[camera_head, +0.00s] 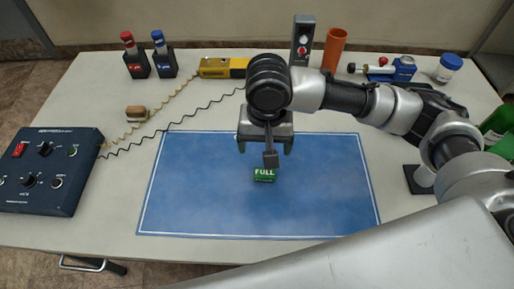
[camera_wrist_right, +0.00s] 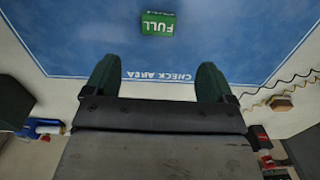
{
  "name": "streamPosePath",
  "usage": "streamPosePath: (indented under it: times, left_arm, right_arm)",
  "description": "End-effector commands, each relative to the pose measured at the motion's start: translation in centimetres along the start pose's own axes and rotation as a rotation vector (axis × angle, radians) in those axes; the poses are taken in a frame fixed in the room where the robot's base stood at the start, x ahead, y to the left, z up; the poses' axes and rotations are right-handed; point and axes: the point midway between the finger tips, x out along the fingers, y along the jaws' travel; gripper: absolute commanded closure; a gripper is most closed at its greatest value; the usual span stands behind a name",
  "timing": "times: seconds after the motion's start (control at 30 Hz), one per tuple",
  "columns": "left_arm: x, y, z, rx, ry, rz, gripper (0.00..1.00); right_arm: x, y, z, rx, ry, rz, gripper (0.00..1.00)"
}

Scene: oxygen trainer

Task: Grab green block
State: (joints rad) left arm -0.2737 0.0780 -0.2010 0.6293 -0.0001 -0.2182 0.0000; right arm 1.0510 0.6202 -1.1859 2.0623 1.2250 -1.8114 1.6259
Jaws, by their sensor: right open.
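A small green block (camera_head: 264,175) with the white word FULL lies on the blue check-area mat (camera_head: 190,205), a little right of the mat's middle. It also shows in the right wrist view (camera_wrist_right: 161,23), near the top, beyond the fingertips and roughly in line with the gap between them. My right gripper (camera_head: 266,148) is above the mat, just behind the block in the head view. Its two dark green fingers (camera_wrist_right: 157,80) are spread wide with nothing between them. The block is apart from the fingers. My left gripper is not in view.
A dark control box (camera_head: 45,170) with coiled wires stands at the left. Red and blue holders (camera_head: 150,60), a yellow tool (camera_head: 222,67), an orange tube (camera_head: 334,48) and a white-blue jar (camera_head: 447,68) line the back. A green object (camera_head: 497,125) is at the right edge. The mat around the block is clear.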

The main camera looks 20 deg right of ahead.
Motion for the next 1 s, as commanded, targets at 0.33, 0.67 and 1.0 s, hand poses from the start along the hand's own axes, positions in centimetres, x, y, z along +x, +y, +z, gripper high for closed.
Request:
streamPosePath:
  times: [0.33,0.67,1.0]
  left_arm:
    - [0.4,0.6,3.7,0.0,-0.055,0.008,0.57]
    - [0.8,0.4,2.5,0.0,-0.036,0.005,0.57]
    - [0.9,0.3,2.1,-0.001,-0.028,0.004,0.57]
  right_arm:
    - [4.7,0.2,0.1,0.003,-0.001,0.007,0.15]
    - [8.1,0.3,0.0,0.001,-0.002,0.007,0.15]
    - [10.7,0.3,-0.1,0.001,0.001,0.004,0.15]
